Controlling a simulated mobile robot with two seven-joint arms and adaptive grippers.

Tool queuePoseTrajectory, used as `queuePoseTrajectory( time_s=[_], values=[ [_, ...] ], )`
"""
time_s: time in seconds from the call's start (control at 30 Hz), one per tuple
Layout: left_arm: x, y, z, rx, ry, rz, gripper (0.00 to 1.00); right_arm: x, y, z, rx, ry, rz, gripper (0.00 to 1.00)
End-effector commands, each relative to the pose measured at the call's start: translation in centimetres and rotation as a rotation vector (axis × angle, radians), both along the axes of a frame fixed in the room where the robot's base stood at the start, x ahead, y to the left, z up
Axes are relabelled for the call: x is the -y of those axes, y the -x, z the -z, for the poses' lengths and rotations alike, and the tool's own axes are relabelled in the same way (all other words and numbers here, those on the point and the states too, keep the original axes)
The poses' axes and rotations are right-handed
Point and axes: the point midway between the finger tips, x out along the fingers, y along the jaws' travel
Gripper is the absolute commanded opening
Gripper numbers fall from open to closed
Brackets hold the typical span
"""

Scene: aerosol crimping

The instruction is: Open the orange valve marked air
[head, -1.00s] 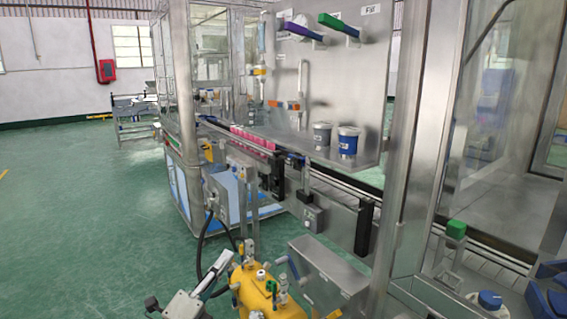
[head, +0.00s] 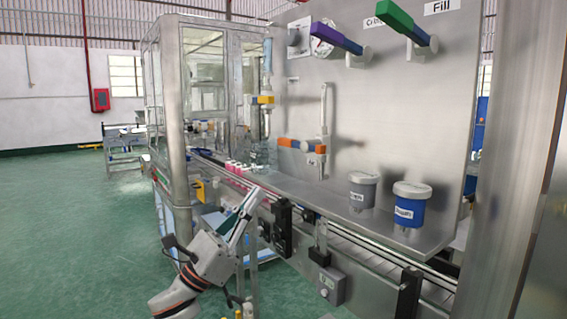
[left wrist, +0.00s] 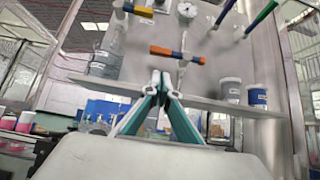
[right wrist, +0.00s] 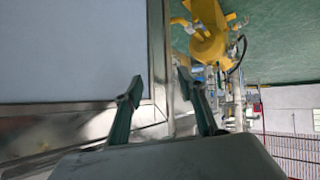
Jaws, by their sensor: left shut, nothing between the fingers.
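The orange valve handle (head: 300,146), with a blue end, lies level across a vertical pipe on the steel panel. A small label sits under it, too small to read surely. The valve also shows in the left wrist view (left wrist: 176,53), above and slightly right of my fingertips. My left gripper (head: 256,190) is shut and empty, below and left of the valve in the head view, apart from it. It shows at the centre of the left wrist view (left wrist: 160,77). My right gripper (right wrist: 160,82) is open, with nothing between its fingers; it is outside the head view.
A steel shelf holds a grey cup (head: 363,189) and a blue cup (head: 410,204) to the right. Purple (head: 337,38) and green (head: 407,22) handles are higher up. A conveyor with pink items (head: 236,167) runs below. Yellow equipment (right wrist: 208,42) is near my right gripper.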

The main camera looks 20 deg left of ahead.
Motion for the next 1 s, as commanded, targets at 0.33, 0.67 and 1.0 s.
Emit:
queuePoseTrajectory(
  time_s=[0.33, 0.67, 1.0],
  values=[
    [1.7, -2.1, -3.5, 0.01, -0.004, -0.002, 0.0, 0.0, 1.2, -0.1, -0.024, -0.005, 0.003, 0.4],
    [3.9, -5.0, -6.7, 0.006, -0.003, -0.003, 0.0, -0.5, 1.2, -1.1, -0.02, -0.022, 0.001, 0.4],
    [4.3, -5.6, -7.1, 0.003, -0.003, -0.003, 0.0, -0.5, 1.3, -0.8, -0.028, -0.021, 0.002, 0.4]
  ],
)
